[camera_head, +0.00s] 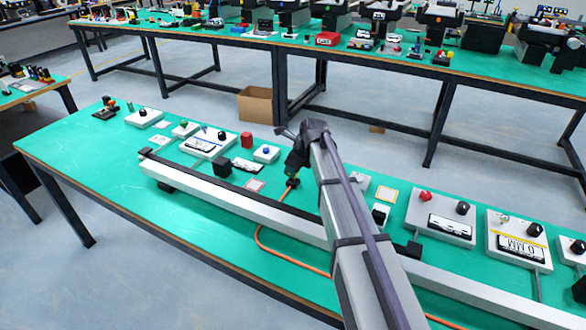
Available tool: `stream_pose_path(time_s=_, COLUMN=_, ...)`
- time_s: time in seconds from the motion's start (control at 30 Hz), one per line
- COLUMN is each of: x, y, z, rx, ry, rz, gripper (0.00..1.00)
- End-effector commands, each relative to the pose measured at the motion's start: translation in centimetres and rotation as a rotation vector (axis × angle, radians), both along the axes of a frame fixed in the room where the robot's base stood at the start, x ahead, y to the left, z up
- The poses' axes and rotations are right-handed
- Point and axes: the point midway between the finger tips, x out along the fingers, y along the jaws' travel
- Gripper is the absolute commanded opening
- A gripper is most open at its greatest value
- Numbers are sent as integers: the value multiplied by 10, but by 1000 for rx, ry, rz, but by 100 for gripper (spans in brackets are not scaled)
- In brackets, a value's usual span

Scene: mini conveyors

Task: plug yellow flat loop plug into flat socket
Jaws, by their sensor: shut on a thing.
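My gripper (292,177) points down over the bench's middle, beyond the long rail. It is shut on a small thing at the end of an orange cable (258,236). I take this to be the yellow flat loop plug; the dark jaws hide most of it and its shape is too small to make out. The cable trails from the jaws towards the front of the bench. I cannot tell which unit holds the flat socket. Small white units stand near the gripper, including one with a blue knob (266,153); my arm hides part of the area to the right.
The long white rail (235,203) runs along the green bench (90,160). A red cylinder (247,140), a black block (222,166) and a red-framed card (255,185) lie left of the gripper. White panels with knobs (441,217) stand at the right. The bench's left end is mostly clear.

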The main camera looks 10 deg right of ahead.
Motion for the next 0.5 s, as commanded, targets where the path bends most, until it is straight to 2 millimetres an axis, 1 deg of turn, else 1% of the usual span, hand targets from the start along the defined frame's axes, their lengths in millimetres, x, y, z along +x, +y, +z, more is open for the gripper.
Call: stream_pose_path(time_s=0.5, x=0, y=0, z=-14, rx=0, ry=0, rz=0, gripper=8)
